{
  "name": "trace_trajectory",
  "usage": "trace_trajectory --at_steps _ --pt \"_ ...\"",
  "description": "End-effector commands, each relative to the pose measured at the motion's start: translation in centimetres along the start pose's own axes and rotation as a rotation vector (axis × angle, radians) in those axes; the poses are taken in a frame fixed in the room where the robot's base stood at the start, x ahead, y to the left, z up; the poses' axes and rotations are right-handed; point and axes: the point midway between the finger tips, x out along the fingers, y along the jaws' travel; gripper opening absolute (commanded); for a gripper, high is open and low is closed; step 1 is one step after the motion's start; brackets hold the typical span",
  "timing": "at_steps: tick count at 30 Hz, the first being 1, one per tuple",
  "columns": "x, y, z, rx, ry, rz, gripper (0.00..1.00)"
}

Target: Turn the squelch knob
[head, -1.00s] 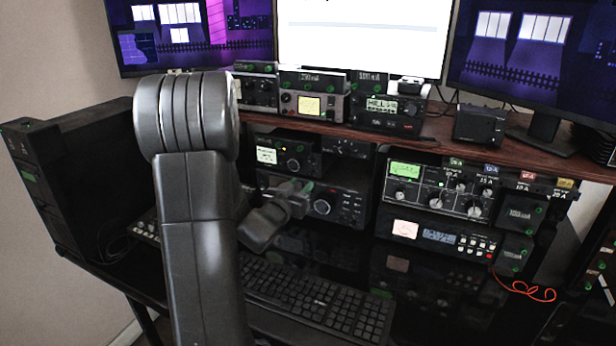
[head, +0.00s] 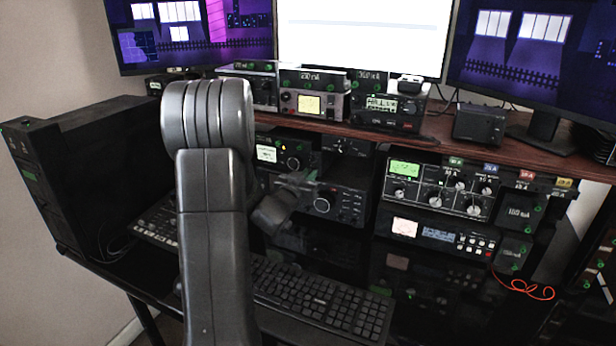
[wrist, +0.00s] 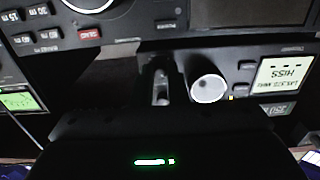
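A pale round knob (wrist: 208,88) stands out from a dark radio panel in the wrist view, beside a lit display reading HISS, which appears upside down. The same knob shows in the head view (head: 293,163) on the upper left unit under the shelf. I cannot read a squelch label on it. My gripper (head: 298,180) is close in front of these units, just below the knob in the head view. In the wrist view a narrow grey finger part (wrist: 160,85) is left of the knob, with a small gap. I cannot make out two separate fingertips.
A larger radio with a big dial (head: 323,204) sits directly below; its red button and dial edge show at the top of the wrist view. The wooden shelf (head: 450,135) is above.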

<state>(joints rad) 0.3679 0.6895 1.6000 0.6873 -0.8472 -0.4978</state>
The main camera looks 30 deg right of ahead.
Motion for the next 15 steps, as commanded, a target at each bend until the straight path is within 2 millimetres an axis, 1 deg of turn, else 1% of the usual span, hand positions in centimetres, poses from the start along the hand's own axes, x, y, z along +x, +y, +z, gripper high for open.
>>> trace_trajectory --at_steps 5,9,15 --pt "0.00 -0.01 0.24 0.033 0.001 0.000 0.00" --pt "0.01 0.01 0.54 0.136 0.003 0.001 0.00" --pt "0.02 0.02 0.46 0.324 0.004 0.001 0.00"
